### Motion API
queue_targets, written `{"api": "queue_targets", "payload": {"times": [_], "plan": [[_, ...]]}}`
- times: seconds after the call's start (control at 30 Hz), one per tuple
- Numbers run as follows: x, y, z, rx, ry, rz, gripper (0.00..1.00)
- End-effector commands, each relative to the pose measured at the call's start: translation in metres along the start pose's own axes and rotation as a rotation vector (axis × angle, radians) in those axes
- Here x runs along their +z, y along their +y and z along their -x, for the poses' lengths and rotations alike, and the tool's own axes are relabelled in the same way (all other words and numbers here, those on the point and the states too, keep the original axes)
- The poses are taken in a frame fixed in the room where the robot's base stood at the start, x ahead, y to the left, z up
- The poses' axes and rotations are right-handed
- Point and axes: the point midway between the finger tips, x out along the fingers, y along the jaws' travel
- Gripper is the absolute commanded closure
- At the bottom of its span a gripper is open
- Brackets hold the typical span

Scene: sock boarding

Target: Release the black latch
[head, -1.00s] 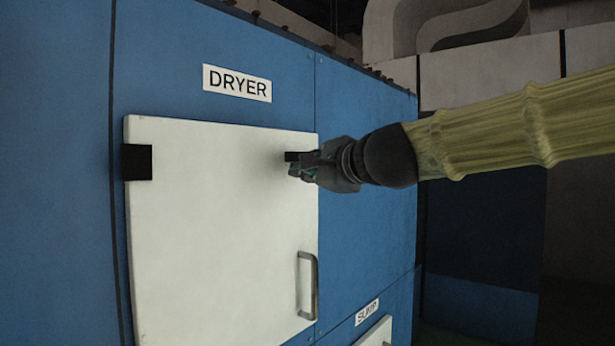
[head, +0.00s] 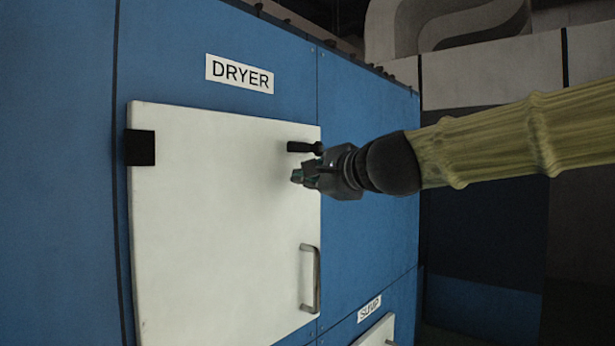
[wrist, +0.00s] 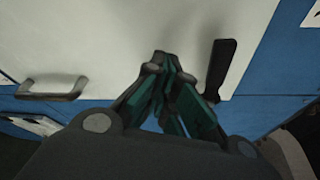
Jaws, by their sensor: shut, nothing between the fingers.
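The black latch (head: 304,147) sits near the top right edge of the white dryer door (head: 215,215) and lies roughly horizontal in the head view. My gripper (head: 298,176) is just below the latch, close to the door face, with its fingers together and empty. In the wrist view the latch (wrist: 221,67) stands to the right of my closed fingertips (wrist: 160,60), with a small gap between them. Part of the latch's right end is close behind my gripper in the head view.
A metal handle (head: 312,278) is at the door's lower right edge. A black block (head: 139,147) is on the door's upper left edge. A DRYER sign (head: 239,73) is above on the blue panel. A smaller labelled panel (head: 378,330) is at lower right.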

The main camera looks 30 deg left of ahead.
Motion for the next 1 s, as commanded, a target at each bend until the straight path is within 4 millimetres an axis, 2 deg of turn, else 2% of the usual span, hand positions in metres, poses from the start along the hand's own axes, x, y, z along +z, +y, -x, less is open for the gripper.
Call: {"api": "queue_targets", "payload": {"times": [0.07, 0.13, 0.6, 0.8, 1.0], "plan": [[-0.006, 0.014, -0.002, 0.0, 0.0, -0.001, 1.0], [-0.007, 0.004, 0.012, -0.006, 0.002, 0.003, 1.0], [-0.019, -0.017, 0.077, -0.003, 0.002, 0.002, 1.0], [-0.022, -0.021, 0.09, -0.002, 0.002, 0.001, 1.0], [-0.023, -0.022, 0.093, -0.001, 0.001, 0.0, 1.0]]}}
